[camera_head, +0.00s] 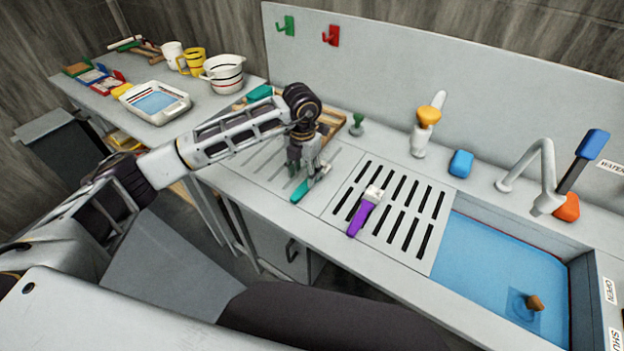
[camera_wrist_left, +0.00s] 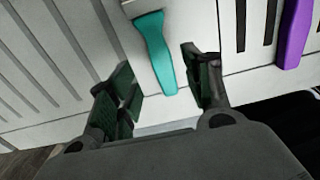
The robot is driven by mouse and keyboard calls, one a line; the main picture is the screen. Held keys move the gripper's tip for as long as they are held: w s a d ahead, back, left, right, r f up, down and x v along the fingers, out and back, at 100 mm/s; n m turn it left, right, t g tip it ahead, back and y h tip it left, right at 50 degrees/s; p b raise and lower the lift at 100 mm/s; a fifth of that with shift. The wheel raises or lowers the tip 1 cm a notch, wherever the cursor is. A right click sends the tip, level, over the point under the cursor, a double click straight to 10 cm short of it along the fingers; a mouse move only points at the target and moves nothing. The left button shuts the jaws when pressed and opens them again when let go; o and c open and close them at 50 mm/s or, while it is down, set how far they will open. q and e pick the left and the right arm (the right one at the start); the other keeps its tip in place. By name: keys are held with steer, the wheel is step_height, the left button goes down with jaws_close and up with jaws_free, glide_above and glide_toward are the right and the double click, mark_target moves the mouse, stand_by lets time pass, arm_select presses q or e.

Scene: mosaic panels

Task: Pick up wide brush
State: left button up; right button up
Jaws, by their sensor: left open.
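A teal-handled brush (camera_head: 298,193) lies on the grooved drainboard left of the slotted grate. Its teal handle (camera_wrist_left: 157,55) also shows in the left wrist view, with its far end cut off by the top edge. My left gripper (camera_head: 308,172) is just above this brush. Its fingers are open, one on each side of the handle, with gaps between. A purple-handled brush (camera_head: 360,215) with a pale head lies on the slotted grate, to the right. I cannot tell from the pictures which brush is the wide one. My right gripper is not in view.
The sink basin (camera_head: 470,249) holds blue water and a brown plug.

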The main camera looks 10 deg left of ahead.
mark_target(304, 185)
arm_select(q)
steer(key=shift+f, duration=0.15)
steer(key=shift+s+f+p, duration=0.1)
steer(key=shift+f+p, duration=0.45)
steer(key=shift+f, duration=1.45)
steer(key=shift+d+f, duration=0.1)
steer(key=shift+f, duration=0.35)
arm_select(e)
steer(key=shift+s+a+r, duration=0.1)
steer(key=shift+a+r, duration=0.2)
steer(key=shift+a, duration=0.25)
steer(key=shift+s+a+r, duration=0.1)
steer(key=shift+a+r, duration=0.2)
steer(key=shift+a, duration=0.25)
